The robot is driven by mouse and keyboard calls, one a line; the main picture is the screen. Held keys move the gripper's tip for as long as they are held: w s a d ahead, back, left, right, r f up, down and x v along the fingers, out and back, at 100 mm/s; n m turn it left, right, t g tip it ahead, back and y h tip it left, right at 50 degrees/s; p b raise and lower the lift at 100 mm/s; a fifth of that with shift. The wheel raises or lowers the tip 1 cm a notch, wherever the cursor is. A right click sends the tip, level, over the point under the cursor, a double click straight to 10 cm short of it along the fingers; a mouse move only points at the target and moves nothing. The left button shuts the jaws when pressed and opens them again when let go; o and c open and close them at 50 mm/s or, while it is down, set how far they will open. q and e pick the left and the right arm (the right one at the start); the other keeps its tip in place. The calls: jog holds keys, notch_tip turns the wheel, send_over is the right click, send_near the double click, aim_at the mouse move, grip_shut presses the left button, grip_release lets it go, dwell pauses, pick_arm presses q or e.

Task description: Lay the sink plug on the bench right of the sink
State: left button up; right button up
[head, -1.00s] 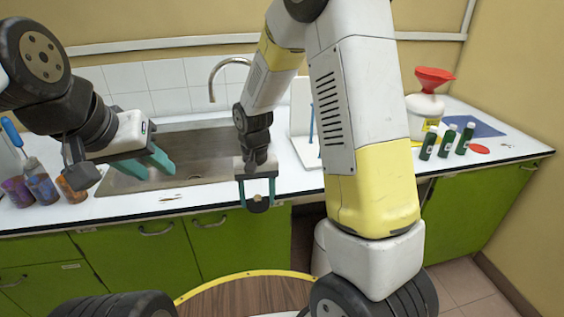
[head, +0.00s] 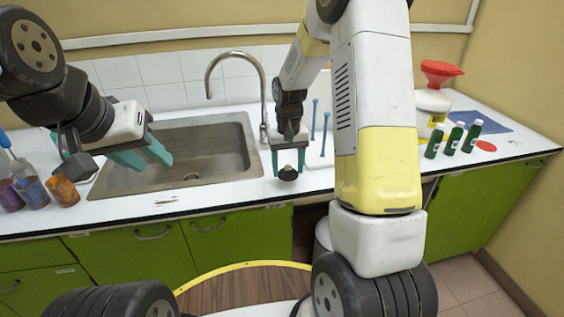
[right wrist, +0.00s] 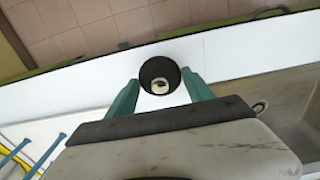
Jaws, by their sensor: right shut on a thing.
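The black round sink plug (head: 288,173) is between the fingers of my right gripper (head: 288,162), which is shut on it. It is at the white bench (head: 325,180) just right of the sink (head: 245,130). I cannot tell whether the plug touches the bench top. In the right wrist view, the plug (right wrist: 160,75) sits between the green fingertips, with its pale centre showing and white bench around it. My left gripper (head: 146,158) is open and empty over the left part of the sink.
A curved tap (head: 208,75) stands behind the sink. Blue-topped rods (head: 314,118) stand right of my right gripper. Green bottles (head: 453,138), a container with a red funnel (head: 440,72) and a red disc (head: 486,146) are farther right. Small jars (head: 32,192) stand at the left.

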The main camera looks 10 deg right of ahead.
aim_at(291, 171)
jog(key=shift+w+d, duration=0.35)
jog(key=shift+d, duration=0.15)
jog(key=shift+w+d+f, duration=0.1)
jog(key=shift+f, duration=1.75)
jog(key=shift+f, duration=0.1)
jog(key=o, duration=1.3)
jog(key=shift+o, duration=0.2)
